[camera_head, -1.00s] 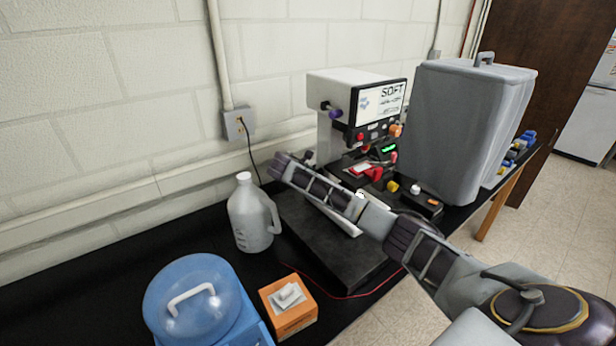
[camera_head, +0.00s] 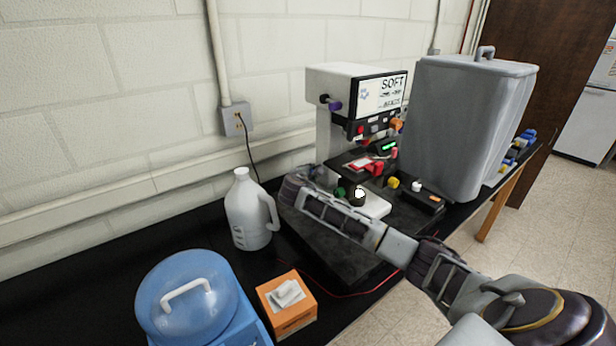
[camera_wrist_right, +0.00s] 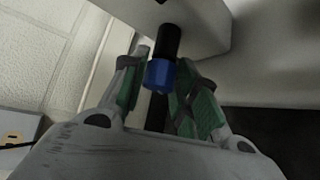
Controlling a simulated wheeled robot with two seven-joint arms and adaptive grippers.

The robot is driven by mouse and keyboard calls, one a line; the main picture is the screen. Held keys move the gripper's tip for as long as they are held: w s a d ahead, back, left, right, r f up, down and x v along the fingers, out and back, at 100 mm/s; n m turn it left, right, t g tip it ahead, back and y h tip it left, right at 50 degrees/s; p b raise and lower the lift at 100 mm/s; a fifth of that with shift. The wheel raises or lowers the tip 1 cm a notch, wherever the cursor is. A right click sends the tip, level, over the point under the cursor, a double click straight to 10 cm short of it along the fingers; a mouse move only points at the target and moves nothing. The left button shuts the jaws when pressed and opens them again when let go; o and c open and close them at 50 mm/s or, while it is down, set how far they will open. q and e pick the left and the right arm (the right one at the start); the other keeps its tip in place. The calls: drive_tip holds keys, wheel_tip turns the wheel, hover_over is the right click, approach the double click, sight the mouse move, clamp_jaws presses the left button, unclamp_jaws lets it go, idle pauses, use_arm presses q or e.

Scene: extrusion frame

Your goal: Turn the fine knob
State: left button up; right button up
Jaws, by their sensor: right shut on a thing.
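In the right wrist view the fine knob (camera_wrist_right: 160,75) is a blue end on a black shaft that sticks out of a pale housing. My right gripper (camera_wrist_right: 163,88) has its green-padded fingers on either side of the blue part, shut on it. In the head view my right gripper (camera_head: 294,188) is at the left side of the white machine (camera_head: 333,76), low down near its dark base. The gripper hides the knob there, and I cannot see how far it is turned. My left gripper is not in view.
A white jug (camera_head: 247,214) stands close left of my right gripper. An orange box (camera_head: 287,312) and a blue-lidded container (camera_head: 180,315) are at the front. A tall grey bin (camera_head: 470,115) stands right of the machine. A wall outlet (camera_head: 237,119) is behind.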

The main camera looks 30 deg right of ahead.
idle(0.4)
drive_tip(key=o, duration=1)
drive_tip(key=v, duration=1.2)
drive_tip(key=shift+f, duration=0.15)
idle(1.1)
